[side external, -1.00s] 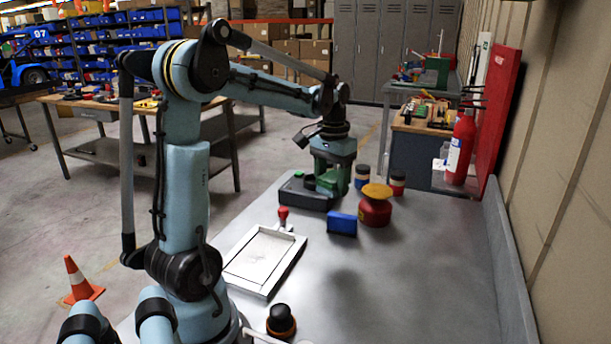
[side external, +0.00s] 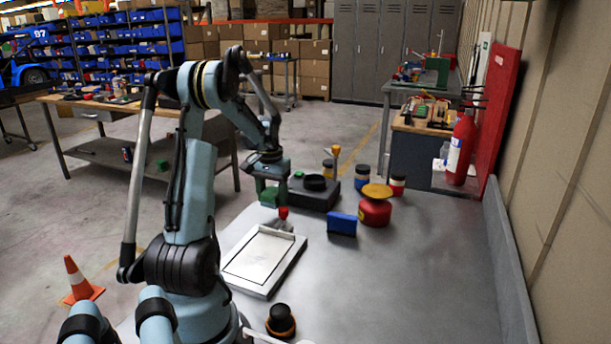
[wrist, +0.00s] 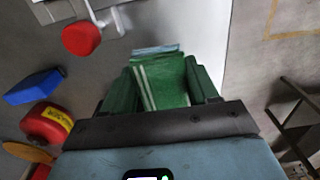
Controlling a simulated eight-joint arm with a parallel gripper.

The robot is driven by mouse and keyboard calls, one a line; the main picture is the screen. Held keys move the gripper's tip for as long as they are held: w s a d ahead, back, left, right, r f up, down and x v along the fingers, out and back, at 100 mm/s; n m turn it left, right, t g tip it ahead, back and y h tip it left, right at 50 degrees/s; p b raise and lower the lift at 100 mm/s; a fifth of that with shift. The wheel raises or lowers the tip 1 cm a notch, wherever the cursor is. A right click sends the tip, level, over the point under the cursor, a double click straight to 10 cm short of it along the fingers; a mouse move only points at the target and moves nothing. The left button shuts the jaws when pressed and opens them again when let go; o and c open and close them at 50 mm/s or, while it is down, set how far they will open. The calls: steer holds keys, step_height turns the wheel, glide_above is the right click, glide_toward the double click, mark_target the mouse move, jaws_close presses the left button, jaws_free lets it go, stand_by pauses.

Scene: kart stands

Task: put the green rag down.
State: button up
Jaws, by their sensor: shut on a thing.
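The green rag, with pale stripes, is between the green fingers of my gripper in the wrist view (wrist: 165,82). My gripper (side external: 269,195) is shut on it. In the side external view my gripper hangs over the far left edge of the metal table (side external: 400,290), left of a dark box and behind a red-knobbed stand. There the rag can hardly be told apart from the green fingers. The wrist view shows table under the rag, with the table's edge and the floor just to its right.
The dark box (side external: 313,197) bears a black ring. The red knob (side external: 283,212) stands by a white framed tray (side external: 265,262). A blue block (side external: 342,224) and a red pot (side external: 375,210) with a yellow top are further right. A black-topped knob (side external: 281,320) is in front. The table's right half is clear.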

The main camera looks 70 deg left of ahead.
mark_target(274, 217)
steer(key=shift+f, duration=2.15)
steer(key=shift+f, duration=0.4)
steer(key=shift+f, duration=0.15)
steer(key=o, duration=1.2)
steer(key=shift+c, duration=0.2)
step_height(274, 217, up, 13)
steer(key=shift+f, duration=0.2)
steer(key=shift+d+r, duration=0.1)
steer(key=shift+r, duration=0.1)
steer(key=w+d+r+m+t+y, duration=0.1)
steer(key=w+d+r, duration=0.15)
steer(key=d, duration=0.35)
steer(key=w+d+r+m+t, duration=0.1)
steer(key=w+d+m, duration=0.1)
steer(key=w+d, duration=0.25)
steer(key=d+m+t, duration=0.1)
steer(key=d+m, duration=0.1)
steer(key=d, duration=0.6)
steer(key=d+f+m+t, duration=0.1)
steer(key=d+m+t, duration=0.1)
steer(key=d, duration=0.7)
steer(key=s+d+m+t+h, duration=0.1)
steer(key=d+m+t, duration=0.1)
steer(key=d, duration=0.7)
steer(key=shift+d+f, duration=0.2)
steer(key=shift+f, duration=0.15)
